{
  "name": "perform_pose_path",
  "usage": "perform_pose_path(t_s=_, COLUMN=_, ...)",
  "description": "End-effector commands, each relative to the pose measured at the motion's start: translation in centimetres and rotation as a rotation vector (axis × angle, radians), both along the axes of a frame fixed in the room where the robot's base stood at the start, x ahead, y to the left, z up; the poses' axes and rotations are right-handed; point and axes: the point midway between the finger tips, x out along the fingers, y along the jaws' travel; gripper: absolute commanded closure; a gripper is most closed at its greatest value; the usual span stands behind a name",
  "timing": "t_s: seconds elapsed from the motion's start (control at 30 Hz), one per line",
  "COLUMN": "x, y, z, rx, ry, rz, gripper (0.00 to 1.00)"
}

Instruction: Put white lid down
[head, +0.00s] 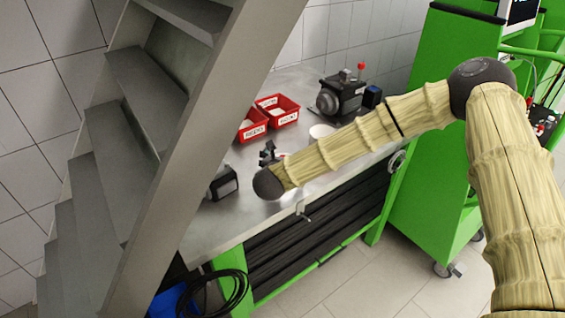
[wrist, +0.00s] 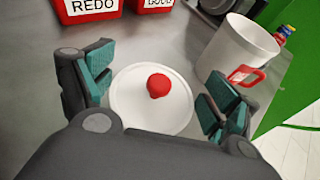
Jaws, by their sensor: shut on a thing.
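The white lid (wrist: 135,112) is a round disc with a red knob on top. In the wrist view it sits between the two teal-padded fingers of my gripper (wrist: 157,88), which is shut on it by the rim. The lid looks roughly level, close above or at the grey table; I cannot tell whether it touches. In the head view my gripper (head: 268,154) is over the table, and my arm hides most of the lid. A white pot (wrist: 236,52) with a red handle stands open at the right of the lid; it also shows in the head view (head: 320,131).
Two red bins, marked REDO (wrist: 88,8) and GOOD (wrist: 150,5), lie beyond the lid. A dark pump (head: 342,95) stands at the back of the table. A black box (head: 222,183) is near the front left edge. Grey stairs (head: 190,130) rise at left.

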Motion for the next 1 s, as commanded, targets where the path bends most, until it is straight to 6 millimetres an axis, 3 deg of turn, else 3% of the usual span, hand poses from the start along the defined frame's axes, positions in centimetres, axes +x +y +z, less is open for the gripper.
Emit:
perform_pose_path(t_s=0.23, x=-0.1, y=0.1, z=-2.6, rx=-0.001, ry=0.001, rz=0.002, gripper=0.33)
perform_pose_path(t_s=0.67, x=-0.1, y=0.0, z=-3.3, rx=0.000, ry=0.000, rz=0.001, gripper=0.33)
perform_pose_path(t_s=0.7, x=-0.1, y=0.0, z=-3.1, rx=0.000, ry=0.000, rz=0.001, gripper=0.04)
perform_pose_path(t_s=0.73, x=-0.1, y=0.0, z=-3.1, rx=0.000, ry=0.000, rz=0.001, gripper=0.00)
perform_pose_path(t_s=1.0, x=-0.1, y=0.0, z=-3.1, rx=0.000, ry=0.000, rz=0.001, gripper=0.00)
